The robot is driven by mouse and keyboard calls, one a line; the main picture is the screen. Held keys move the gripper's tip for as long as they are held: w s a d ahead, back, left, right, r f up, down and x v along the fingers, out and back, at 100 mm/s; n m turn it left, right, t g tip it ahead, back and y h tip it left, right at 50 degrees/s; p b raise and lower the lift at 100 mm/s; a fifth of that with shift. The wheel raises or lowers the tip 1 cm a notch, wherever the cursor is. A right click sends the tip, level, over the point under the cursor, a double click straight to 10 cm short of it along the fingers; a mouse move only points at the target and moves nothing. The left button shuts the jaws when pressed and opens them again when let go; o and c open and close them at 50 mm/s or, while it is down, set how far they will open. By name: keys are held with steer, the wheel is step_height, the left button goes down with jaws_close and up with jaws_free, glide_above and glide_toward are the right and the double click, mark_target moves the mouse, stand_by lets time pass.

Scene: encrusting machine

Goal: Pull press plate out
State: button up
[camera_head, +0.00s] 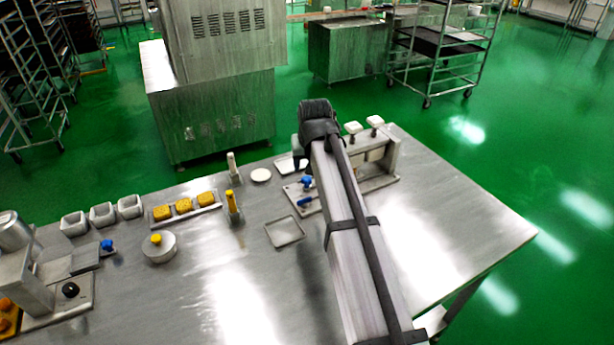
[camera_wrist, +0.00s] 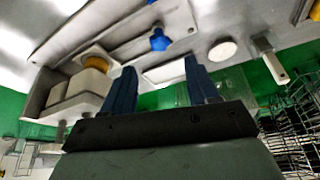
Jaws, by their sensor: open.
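The press unit (camera_head: 388,160) stands on the steel table, partly hidden by my arm. It has two white-capped posts on top and a flat grey base plate (camera_head: 292,190) with blue knobs (camera_head: 307,182). I cannot tell which part is the press plate. In the wrist view a blue knob (camera_wrist: 160,41) on a grey plate (camera_wrist: 120,48) lies beyond my fingers. A white block (camera_wrist: 88,84) with a yellow ring is left of them. My gripper (camera_wrist: 159,66) is open, its blue fingers apart with nothing gripped. In the head view my arm hides the fingers.
A square tray (camera_head: 285,232), a white disc (camera_head: 261,175) and two upright tools (camera_head: 233,205) are left of my arm. The table's right side is clear.

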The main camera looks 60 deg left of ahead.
mark_target(307, 178)
steer(key=x, duration=0.8)
steer(key=shift+f, duration=0.2)
steer(key=shift+c, duration=0.2)
jaws_close()
